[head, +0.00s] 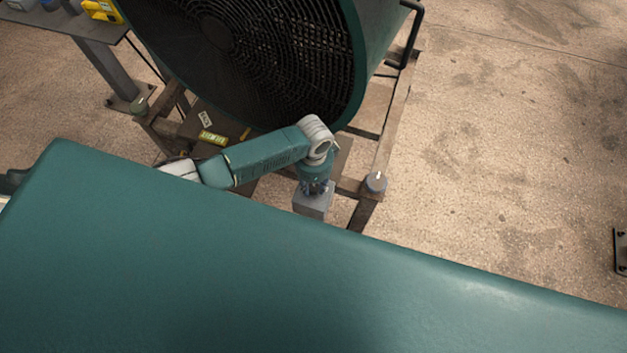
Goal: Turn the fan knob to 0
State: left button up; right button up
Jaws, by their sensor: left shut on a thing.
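A large teal drum fan (362,60) with a black grille stands on a brown metal frame at the top middle. A small grey box (313,204) sits at the front of the frame. My left arm comes in from the left, and its gripper (315,187) points down onto the top of this box. The gripper is shut on the fan knob there; its fingers hide the knob, so its setting cannot be read. My right gripper is out of view.
Grey round caps with pale marks sit on the frame's right front corner (376,181) and left side (141,103). A table (62,20) with a yellow item (101,11) stands at the top left. Bare floor (500,140) lies right. My teal body covers the bottom.

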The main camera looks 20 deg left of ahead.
aim_at(314, 187)
pick_arm(q)
jog(key=n+p, duration=0.1)
jog(key=n, duration=0.1)
jog(key=n+p, duration=0.1)
jog(key=n, duration=0.1)
jog(key=shift+r+n, duration=0.2)
jog(key=shift+n, duration=0.1)
jog(key=shift+w+f+n+p, duration=0.15)
jog(key=shift+n+p, duration=0.85)
jog(key=shift+n, duration=0.8)
jog(key=o, duration=1.1)
jog(key=shift+o, duration=0.2)
notch_tip(314, 187, up, 12)
